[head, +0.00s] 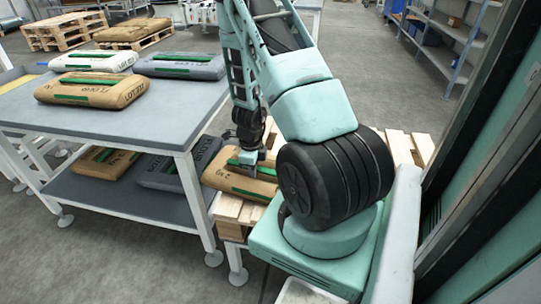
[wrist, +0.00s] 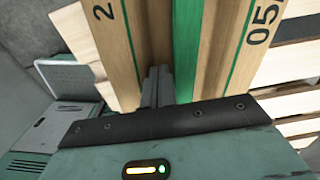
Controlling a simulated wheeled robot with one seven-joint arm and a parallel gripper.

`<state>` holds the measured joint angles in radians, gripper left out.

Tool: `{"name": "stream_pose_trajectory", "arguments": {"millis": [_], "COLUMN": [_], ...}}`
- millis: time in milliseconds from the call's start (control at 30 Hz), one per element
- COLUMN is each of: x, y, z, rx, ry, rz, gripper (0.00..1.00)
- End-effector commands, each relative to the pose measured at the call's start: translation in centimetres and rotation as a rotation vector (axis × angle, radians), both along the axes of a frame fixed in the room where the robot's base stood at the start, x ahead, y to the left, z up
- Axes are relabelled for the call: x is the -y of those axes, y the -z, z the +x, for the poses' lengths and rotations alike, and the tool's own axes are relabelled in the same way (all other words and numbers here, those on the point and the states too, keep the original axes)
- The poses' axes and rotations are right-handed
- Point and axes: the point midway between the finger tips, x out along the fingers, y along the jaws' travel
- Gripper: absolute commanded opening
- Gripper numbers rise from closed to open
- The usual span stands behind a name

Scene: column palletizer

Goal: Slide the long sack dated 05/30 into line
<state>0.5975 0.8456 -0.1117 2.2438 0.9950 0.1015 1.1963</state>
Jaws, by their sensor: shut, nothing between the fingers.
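A tan sack with a green stripe (head: 225,182) lies on a wooden pallet (head: 229,209) beside the table, partly hidden by my arm. In the wrist view the tan sack (wrist: 225,40) fills the upper middle, with "05" readable at its right and a "2" at its left; the rest of the date is out of frame. My gripper (head: 247,160) is shut and empty, fingers down at the sack's top. The closed fingers (wrist: 158,86) overlap the sack in the wrist view; I cannot tell whether they touch it.
A grey table (head: 130,128) at the left holds a tan sack (head: 90,90), a white sack (head: 95,61) and a grey sack (head: 180,66). More sacks lie on its lower shelf (head: 115,200). Loaded pallets (head: 130,35) stand behind. A dark upright structure (head: 480,150) closes off the right.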

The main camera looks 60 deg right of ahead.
Motion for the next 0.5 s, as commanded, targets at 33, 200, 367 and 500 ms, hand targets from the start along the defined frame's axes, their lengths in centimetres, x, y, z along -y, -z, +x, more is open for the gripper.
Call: {"name": "stream_pose_trajectory", "arguments": {"millis": [33,200,367,500], "x": [0.0,-0.2,-0.3,-0.4], "y": [-0.3,-0.3,-0.2,-0.3], "z": [0.3,1.3,2.2,3.0], "rx": [0.0,0.0,-0.001,0.0], "ry": [-0.002,-0.003,-0.002,-0.001], "rz": [0.0,0.0,0.0,-0.001], "gripper": [0.0,0.0,0.0,0.0]}}
